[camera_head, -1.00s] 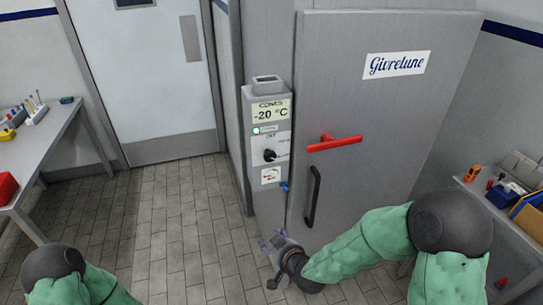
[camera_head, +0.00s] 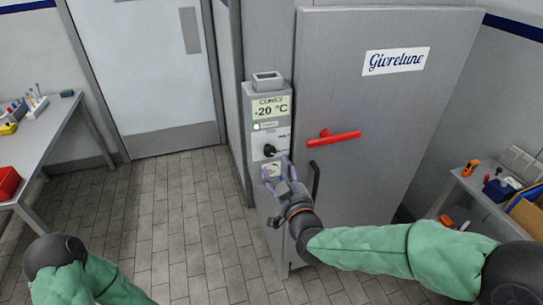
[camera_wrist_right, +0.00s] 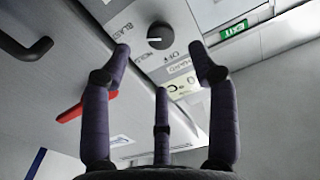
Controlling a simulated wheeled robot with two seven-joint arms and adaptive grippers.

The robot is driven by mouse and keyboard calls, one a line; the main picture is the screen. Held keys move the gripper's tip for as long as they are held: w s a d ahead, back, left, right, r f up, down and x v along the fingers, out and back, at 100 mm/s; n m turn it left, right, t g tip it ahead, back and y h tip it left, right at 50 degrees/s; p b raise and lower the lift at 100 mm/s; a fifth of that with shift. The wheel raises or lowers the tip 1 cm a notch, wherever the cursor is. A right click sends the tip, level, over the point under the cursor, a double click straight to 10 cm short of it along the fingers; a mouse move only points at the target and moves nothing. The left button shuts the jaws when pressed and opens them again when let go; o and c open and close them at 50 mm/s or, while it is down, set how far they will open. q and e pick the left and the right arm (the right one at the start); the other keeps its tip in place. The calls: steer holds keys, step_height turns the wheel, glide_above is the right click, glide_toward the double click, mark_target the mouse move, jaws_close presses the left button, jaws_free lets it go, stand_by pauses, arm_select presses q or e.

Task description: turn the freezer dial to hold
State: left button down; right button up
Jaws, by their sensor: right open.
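The freezer dial (camera_head: 269,150) is a round black knob on the grey control box (camera_head: 257,205), under the "-20 °C" display (camera_head: 270,109). In the right wrist view the dial (camera_wrist_right: 160,36) shows a white mark pointing left in the picture, with lettering around it. My right gripper (camera_head: 277,167) is just below the dial in the head view. Its purple fingers are spread and empty; in the right wrist view the dial appears between the tips, and contact does not show. My left arm is at the lower left, but its gripper is out of frame.
The freezer door (camera_head: 370,120) has a red lever (camera_head: 334,139) and a black handle (camera_head: 314,180) close to the right gripper. A table (camera_head: 50,130) stands at the left and a shelf (camera_head: 480,205) at the right. The tiled floor (camera_head: 170,215) between is clear.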

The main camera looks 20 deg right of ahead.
mark_target(271, 154)
steer(key=w+b, duration=0.1)
steer(key=w, duration=0.6)
steer(key=shift+w+a, duration=0.1)
steer(key=shift+w, duration=0.2)
